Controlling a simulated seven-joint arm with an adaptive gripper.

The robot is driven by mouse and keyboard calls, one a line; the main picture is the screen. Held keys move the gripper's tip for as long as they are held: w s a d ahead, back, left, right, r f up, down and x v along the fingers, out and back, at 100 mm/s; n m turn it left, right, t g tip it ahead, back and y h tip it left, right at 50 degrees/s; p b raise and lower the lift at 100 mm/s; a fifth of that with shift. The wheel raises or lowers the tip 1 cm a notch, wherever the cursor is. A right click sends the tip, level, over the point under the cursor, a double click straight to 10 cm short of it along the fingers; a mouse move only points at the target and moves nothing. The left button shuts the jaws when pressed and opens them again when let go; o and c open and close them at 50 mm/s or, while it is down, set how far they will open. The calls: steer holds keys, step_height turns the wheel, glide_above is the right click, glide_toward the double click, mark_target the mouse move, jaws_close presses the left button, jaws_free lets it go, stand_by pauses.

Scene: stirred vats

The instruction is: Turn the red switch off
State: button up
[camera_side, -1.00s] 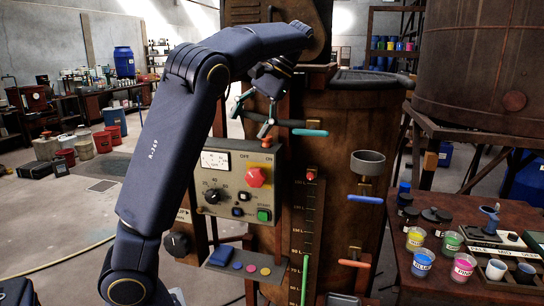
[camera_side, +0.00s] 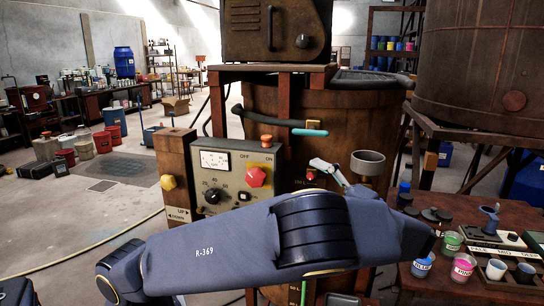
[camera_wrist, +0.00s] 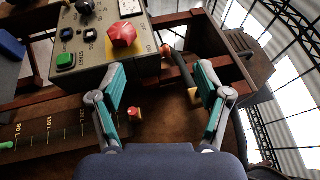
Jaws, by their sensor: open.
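The red switch (camera_side: 257,177) is a chunky red knob at the upper right of a grey control panel (camera_side: 219,160), with OFF and ON marked above it. It also shows in the wrist view (camera_wrist: 123,36), at the top, left of centre. I cannot tell which mark it points to. My gripper (camera_wrist: 160,68) is open and empty, its teal-lined fingers spread. The left finger's tip lies just below the switch in the wrist view, with no clear contact.
The panel also carries a dial (camera_side: 212,196), a meter (camera_side: 214,160) and a green button (camera_wrist: 65,61). A side table holds paint pots (camera_side: 464,267).

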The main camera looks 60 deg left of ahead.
glide_toward(264, 180)
steer(key=x, duration=1.2)
steer(key=shift+s+a+f, duration=0.25)
steer(key=shift+a, duration=0.05)
steer(key=c, duration=1.2)
steer(key=shift+o, duration=0.2)
steer(key=shift+n+t+h, duration=0.5)
steer(key=shift+n+h, duration=0.1)
steer(key=shift+h, duration=0.6)
